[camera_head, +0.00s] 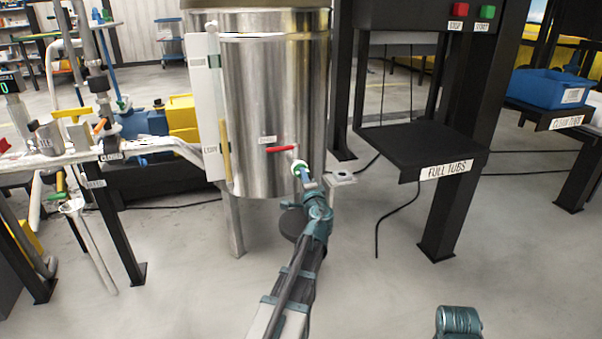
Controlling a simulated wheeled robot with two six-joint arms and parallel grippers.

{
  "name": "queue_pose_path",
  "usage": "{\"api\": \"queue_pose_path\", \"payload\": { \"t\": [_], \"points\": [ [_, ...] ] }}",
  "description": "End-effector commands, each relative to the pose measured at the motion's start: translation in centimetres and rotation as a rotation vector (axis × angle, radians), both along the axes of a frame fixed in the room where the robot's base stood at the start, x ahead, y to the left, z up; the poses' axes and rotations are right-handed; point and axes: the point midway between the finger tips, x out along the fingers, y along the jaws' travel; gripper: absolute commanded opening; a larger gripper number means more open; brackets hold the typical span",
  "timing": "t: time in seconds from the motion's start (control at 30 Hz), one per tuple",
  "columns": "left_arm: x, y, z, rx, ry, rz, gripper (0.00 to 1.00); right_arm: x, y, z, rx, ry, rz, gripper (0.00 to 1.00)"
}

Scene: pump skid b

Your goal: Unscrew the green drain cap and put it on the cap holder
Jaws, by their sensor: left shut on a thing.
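The green drain cap (301,168) shows as a small green rim at the low front of the steel tank (270,110), just below the red valve handle (280,149). My left gripper (304,178) reaches up from below and is shut on the cap. The gripper hides most of the cap, and I cannot tell whether the cap is still on the drain. A small pale plate with a dark hole, which looks like the cap holder (341,177), sticks out just right of the gripper. Only a teal part of my right arm shows at the bottom right; its gripper is out of view.
A black shelf marked FULL TUBS (420,150) stands right of the tank. A blue tub (549,88) sits on a rack at the far right. Pipes and valves with a CLOSED tag (111,157) are on the left. The floor in front is mostly clear.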

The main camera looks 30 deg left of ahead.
Motion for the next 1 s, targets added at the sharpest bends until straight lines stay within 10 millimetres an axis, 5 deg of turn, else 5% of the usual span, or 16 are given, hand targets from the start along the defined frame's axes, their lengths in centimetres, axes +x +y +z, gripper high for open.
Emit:
{"api": "queue_pose_path", "payload": {
  "t": [1.0],
  "points": [
    [-0.62, -0.7, 0.02, -0.001, -0.001, 0.0, 0.0, 0.0, 0.0, 0.02, 0.0, 0.0, 0.0, 0.5]
  ]
}}
